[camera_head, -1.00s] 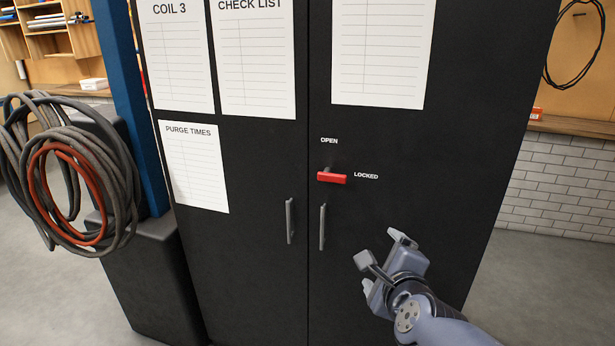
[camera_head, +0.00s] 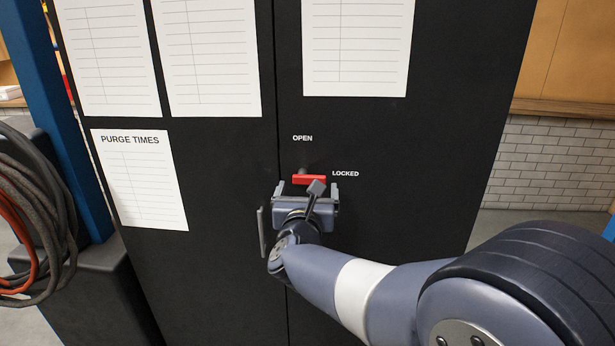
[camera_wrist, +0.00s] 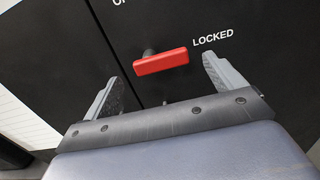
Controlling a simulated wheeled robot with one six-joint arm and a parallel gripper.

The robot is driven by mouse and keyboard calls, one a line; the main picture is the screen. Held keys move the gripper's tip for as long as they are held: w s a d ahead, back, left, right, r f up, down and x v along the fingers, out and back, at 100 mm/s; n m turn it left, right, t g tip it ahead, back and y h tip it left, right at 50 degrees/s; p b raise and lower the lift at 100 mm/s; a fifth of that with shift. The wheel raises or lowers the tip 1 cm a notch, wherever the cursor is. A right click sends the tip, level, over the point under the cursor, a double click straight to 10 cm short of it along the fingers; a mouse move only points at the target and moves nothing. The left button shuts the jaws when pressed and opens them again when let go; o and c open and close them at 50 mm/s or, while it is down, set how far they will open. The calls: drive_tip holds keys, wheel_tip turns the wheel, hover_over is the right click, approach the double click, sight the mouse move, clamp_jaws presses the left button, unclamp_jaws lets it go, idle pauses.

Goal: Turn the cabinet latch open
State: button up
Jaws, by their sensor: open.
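The red latch handle (camera_head: 309,179) sits on the black cabinet's right door (camera_head: 420,150). It lies roughly level, pointing toward the LOCKED label (camera_head: 345,174), with the OPEN label (camera_head: 302,138) above it. My gripper (camera_head: 307,190) is open in front of the door, just below the latch in the head view. In the wrist view the red latch handle (camera_wrist: 160,61) shows beyond and between the two spread fingers of my gripper (camera_wrist: 163,82). The fingers do not appear to touch it. My gripper hides most of the right door's pull handle; the left pull handle (camera_head: 262,232) shows beside it.
Paper sheets (camera_head: 140,180) hang on the doors around the latch. A blue post (camera_head: 62,120) and coiled hoses (camera_head: 30,215) stand at the left. A white brick wall (camera_head: 550,160) is behind at the right. The door right of the latch is clear.

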sight(309, 181)
drive_tip(key=shift+w+d+p, duration=0.15)
drive_tip(key=shift+w+p, duration=0.3)
drive_tip(key=shift+w, duration=2.25)
drive_tip(key=shift+c, duration=0.2)
drive_tip(key=c, duration=1.3)
